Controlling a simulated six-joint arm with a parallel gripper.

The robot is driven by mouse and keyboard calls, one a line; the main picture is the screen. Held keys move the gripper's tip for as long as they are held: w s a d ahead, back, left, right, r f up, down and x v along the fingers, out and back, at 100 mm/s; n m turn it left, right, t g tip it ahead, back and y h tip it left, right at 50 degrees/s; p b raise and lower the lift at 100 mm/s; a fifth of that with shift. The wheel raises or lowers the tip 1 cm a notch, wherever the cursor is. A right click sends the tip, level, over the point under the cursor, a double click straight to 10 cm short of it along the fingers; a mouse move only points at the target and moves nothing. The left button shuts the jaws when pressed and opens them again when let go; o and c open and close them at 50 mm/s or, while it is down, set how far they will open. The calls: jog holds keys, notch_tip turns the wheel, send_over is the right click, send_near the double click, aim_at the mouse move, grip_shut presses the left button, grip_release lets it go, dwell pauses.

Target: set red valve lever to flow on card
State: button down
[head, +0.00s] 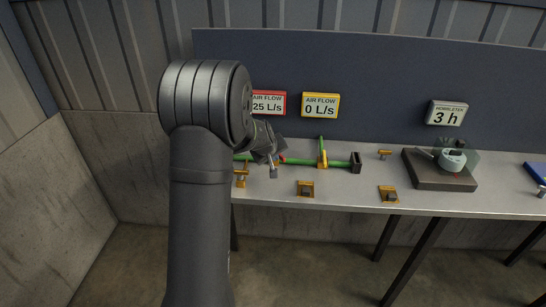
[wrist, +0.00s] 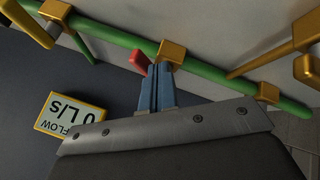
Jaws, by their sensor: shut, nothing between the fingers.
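The red valve lever (wrist: 139,62) shows in the wrist view at the brass fitting (wrist: 172,50) on the green pipe (wrist: 125,40). In the head view only a bit of the red lever (head: 282,160) shows beside my gripper (head: 273,168). My gripper (wrist: 156,68) is shut and empty. Its blue fingertips are right beside the red lever, at the fitting; I cannot tell if they touch. The red-framed card (head: 270,103) is partly hidden by my arm; "25 L/s" is readable.
A yellow-framed card (head: 320,106) reads "AIR FLOW 0 L/s". A yellow valve (head: 322,158) sits farther right on the pipe, before a dark end block (head: 355,162). Brass fittings (head: 305,188) stand along the bench (head: 345,190). A grey device (head: 452,160) and a "3 h" card (head: 446,114) are right.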

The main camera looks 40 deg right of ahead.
jog(key=shift+s+d, duration=0.3)
jog(key=shift+d, duration=0.55)
jog(key=shift+a, duration=0.15)
